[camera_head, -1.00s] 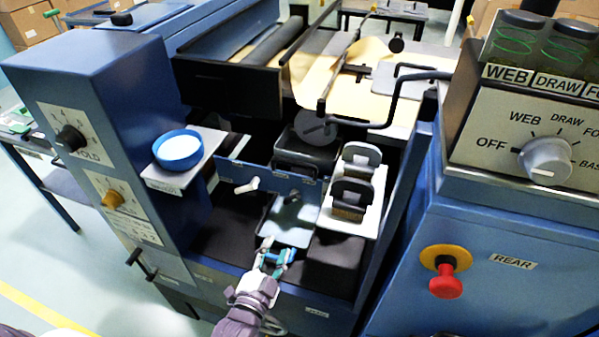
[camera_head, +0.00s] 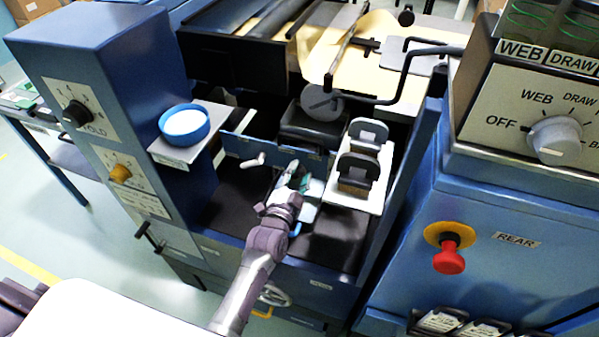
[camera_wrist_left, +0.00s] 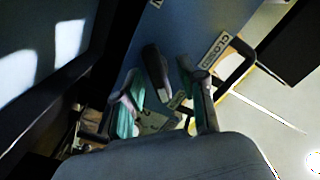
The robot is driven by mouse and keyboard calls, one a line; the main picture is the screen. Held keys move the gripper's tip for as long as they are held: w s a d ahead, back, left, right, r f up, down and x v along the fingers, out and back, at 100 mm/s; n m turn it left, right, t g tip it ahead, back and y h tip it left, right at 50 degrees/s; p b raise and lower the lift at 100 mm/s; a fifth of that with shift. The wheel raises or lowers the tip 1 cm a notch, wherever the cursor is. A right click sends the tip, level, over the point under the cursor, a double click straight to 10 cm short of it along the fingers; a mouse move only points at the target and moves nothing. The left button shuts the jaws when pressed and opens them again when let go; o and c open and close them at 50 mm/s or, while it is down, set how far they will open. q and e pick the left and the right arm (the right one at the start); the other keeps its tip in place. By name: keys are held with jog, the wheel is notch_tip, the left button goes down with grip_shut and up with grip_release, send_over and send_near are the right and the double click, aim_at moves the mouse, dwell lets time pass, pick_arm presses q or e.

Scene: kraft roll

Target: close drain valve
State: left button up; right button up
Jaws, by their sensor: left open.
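My left gripper (camera_head: 290,180) reaches into the bay between the blue cabinets, in front of a low blue panel (camera_head: 240,146). Its two teal-padded fingers are apart in the left wrist view (camera_wrist_left: 165,105). A dark lever handle (camera_wrist_left: 157,72) lies between and just beyond the fingers; I cannot tell whether they touch it. A label reading CLOSED (camera_wrist_left: 215,50) is on the blue panel beside it. In the head view the gripper covers this lever. A white handle (camera_head: 253,160) sticks out of the panel left of the gripper. My right gripper is not in view.
A blue bowl (camera_head: 184,124) stands on a shelf at left. A white tray (camera_head: 374,199) with dark-handled blocks is right of the gripper. A curved black bar (camera_head: 400,80) is above. A red stop button (camera_head: 448,257) is on the right cabinet.

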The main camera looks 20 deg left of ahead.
pick_arm(q)
jog(key=shift+w, duration=0.2)
grip_shut()
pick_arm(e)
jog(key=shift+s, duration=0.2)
